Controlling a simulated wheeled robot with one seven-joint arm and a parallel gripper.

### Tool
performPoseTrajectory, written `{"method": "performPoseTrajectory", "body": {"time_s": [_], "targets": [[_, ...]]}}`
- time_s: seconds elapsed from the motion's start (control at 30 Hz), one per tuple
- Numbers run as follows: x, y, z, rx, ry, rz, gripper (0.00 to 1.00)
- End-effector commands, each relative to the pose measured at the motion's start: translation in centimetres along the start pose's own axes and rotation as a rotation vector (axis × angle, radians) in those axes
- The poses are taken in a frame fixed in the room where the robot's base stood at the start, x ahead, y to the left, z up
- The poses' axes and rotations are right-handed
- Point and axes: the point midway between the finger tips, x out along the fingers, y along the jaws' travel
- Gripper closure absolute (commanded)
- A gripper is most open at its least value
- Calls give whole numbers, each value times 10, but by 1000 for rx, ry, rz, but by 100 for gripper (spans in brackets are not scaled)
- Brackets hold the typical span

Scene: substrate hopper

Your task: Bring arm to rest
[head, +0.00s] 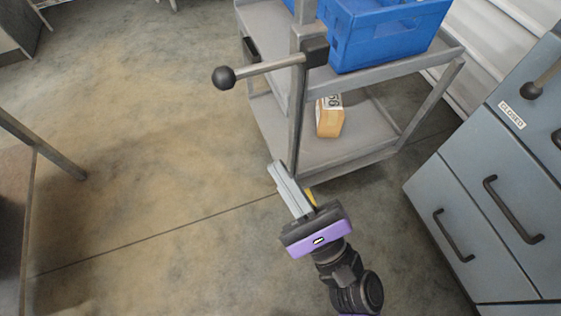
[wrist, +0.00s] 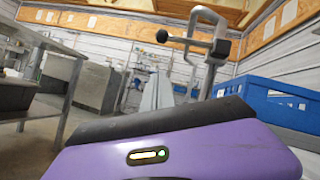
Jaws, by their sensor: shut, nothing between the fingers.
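My gripper (head: 281,170) is in the lower middle of the head view, in front of the grey cart (head: 275,112). Its pale fingers are together with nothing between them. The purple gripper body shows below the fingers, with my arm running down to the bottom edge. In the wrist view the purple body fills the lower part, and the pale fingers (wrist: 157,90) point away towards the room.
The cart carries a blue crate (head: 385,35) on top and a small tan box (head: 330,118) on its lower shelf. A lever with a black knob (head: 224,77) sticks out left. Grey drawers (head: 470,215) stand right. The floor (head: 150,130) at left is open.

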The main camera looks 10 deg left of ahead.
Motion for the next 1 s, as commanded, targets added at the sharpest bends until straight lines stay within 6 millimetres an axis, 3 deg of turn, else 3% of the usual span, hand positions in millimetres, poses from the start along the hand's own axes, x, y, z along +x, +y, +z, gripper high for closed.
{"method": "performPoseTrajectory", "body": {"time_s": [0.5, 0.7, 0.87, 1.0], "targets": [[0, 0, -1, -9, 3, -1, 100], [0, 1, -30, -254, 148, 46, 100], [-33, 0, -64, -609, 375, 137, 100], [-80, -11, -82, -922, 574, 233, 100]]}}
